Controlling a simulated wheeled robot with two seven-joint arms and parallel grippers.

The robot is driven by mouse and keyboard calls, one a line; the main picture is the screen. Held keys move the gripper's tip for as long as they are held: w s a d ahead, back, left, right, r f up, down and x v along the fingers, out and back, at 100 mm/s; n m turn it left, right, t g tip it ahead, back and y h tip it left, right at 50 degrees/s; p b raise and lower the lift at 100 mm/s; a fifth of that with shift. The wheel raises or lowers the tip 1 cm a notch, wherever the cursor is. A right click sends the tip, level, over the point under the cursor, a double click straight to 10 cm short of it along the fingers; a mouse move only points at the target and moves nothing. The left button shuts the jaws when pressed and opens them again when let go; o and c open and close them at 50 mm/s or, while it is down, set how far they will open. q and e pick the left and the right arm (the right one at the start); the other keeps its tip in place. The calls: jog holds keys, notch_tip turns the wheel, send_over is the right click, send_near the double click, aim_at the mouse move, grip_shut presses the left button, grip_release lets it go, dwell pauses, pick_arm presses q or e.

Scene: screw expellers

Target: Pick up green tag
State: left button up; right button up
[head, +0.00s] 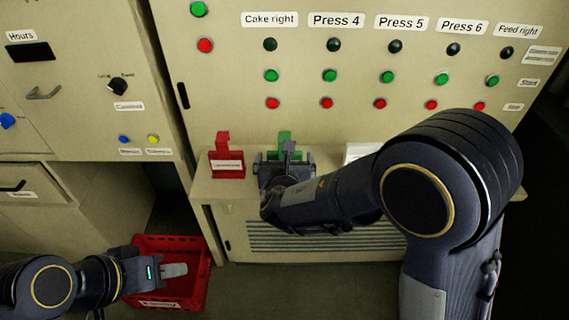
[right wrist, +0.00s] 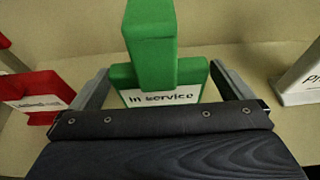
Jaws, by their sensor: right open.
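The green tag (head: 284,137) stands upright on the ledge of the cabinet, partly hidden behind my right gripper in the head view. In the right wrist view the green tag (right wrist: 152,55) has a tall green handle and a white label reading "In service". My right gripper (head: 284,160) is open, and its fingers lie to either side of the tag in the right wrist view (right wrist: 160,78). I cannot tell whether the fingers touch it. My left gripper (head: 175,270) is far from the tag, low at the left over a red crate; its opening cannot be made out.
A red tag (head: 227,165) stands left of the green one. A white tag (head: 358,152) stands to the right, partly behind my right arm. The red crate (head: 198,290) sits on the floor. The panel above carries rows of buttons (head: 330,76) and labels.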

jog(key=shift+c, duration=0.4)
jog(key=c, duration=1)
jog(key=shift+o, duration=0.2)
jog(key=shift+r, duration=0.1)
